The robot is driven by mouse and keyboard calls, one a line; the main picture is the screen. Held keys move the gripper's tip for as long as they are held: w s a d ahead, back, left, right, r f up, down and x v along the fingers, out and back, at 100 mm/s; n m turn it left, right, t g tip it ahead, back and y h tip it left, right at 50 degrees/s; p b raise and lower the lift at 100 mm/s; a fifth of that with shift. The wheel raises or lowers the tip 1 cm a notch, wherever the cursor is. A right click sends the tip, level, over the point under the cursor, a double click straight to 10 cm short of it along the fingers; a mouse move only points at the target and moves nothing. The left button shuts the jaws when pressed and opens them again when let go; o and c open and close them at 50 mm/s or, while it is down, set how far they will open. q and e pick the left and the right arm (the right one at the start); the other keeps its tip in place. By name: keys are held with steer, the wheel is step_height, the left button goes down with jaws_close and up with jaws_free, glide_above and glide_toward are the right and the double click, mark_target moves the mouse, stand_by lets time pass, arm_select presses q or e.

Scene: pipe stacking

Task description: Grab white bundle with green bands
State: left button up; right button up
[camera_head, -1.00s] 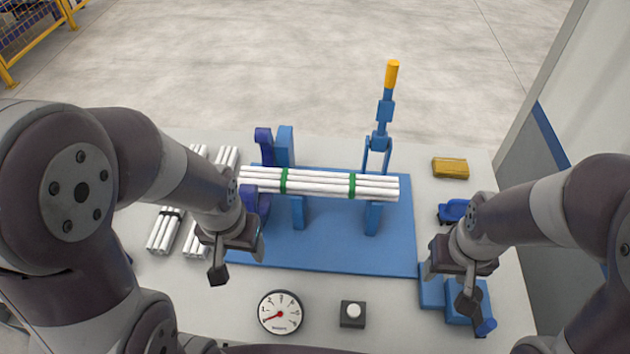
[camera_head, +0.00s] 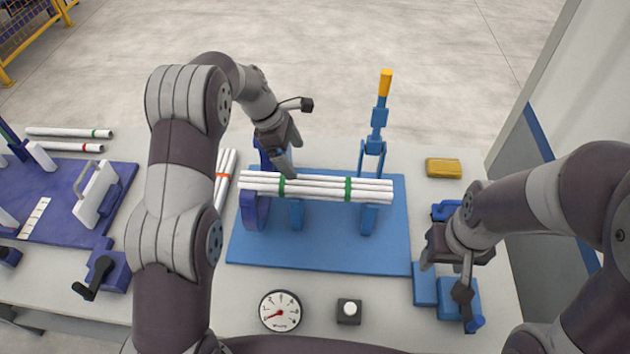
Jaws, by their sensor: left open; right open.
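A white bundle of pipes with two green bands (camera_head: 318,188) lies level across the supports of a blue fixture (camera_head: 322,255). My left gripper (camera_head: 297,137) is open and empty, raised behind and above the left part of the bundle, apart from it as far as I can tell. One of its fingers points toward the bundle near the left green band. My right gripper (camera_head: 447,283) is open at the right, over blue blocks beside the fixture, away from the bundle.
A gauge (camera_head: 280,311) and a button box (camera_head: 349,311) sit in front. A yellow block (camera_head: 443,168) lies at the right. White pipes with a red band (camera_head: 226,176) lie left, and a purple fixture (camera_head: 65,215) stands further left.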

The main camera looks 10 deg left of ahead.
mark_target(315, 182)
arm_select(q)
steer(key=b+x, duration=0.1)
steer(key=x, duration=0.2)
steer(key=p+x, duration=0.1)
steer(key=x, duration=0.2)
steer(key=p+x, duration=0.2)
steer(key=x, duration=0.1)
steer(key=w+p+x, duration=0.1)
steer(key=p+x, duration=0.1)
steer(key=x, duration=0.1)
steer(key=shift+d+r, duration=0.1)
steer(key=shift+d, duration=0.3)
steer(key=shift+d+f, duration=0.1)
steer(key=shift+f, duration=0.25)
steer(key=shift+r, duration=0.1)
steer(key=c, duration=1.3)
